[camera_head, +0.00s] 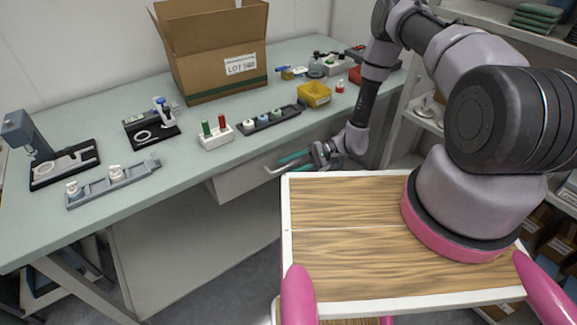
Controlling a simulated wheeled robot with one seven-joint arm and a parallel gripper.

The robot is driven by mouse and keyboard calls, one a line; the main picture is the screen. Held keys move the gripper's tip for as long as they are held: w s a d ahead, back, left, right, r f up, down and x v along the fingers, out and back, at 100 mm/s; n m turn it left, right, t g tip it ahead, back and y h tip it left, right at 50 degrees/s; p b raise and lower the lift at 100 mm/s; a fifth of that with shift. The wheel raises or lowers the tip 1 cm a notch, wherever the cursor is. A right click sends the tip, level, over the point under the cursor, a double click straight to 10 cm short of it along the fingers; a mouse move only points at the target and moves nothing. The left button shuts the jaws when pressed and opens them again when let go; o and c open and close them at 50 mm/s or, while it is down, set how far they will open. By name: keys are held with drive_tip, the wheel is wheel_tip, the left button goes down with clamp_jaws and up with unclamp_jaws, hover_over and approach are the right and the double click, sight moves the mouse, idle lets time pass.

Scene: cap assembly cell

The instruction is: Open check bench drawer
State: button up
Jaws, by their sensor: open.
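The check bench (75,231) has a pale green top and runs along the wall. Its drawer (240,180) is under the front edge, near the middle of the picture. The drawer front is light, with a bar handle (272,170) at its right part. The drawer seems to stand out a little from under the top. My gripper (308,157) is in front of the bench, at the handle's right end, with teal fingers pointing left. It is open. I cannot tell whether the fingers touch the handle or are around it.
On the bench stand a cardboard box (215,60), a yellow bin (314,94), a white block with green and red pieces (216,136), a dark rack (270,120), a grey tray (113,183) and a grey press (30,135). Shelves (500,40) stand at the right. Floor shows below the bench.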

drive_tip(key=shift+a, duration=0.15)
clamp_jaws()
idle(1.4)
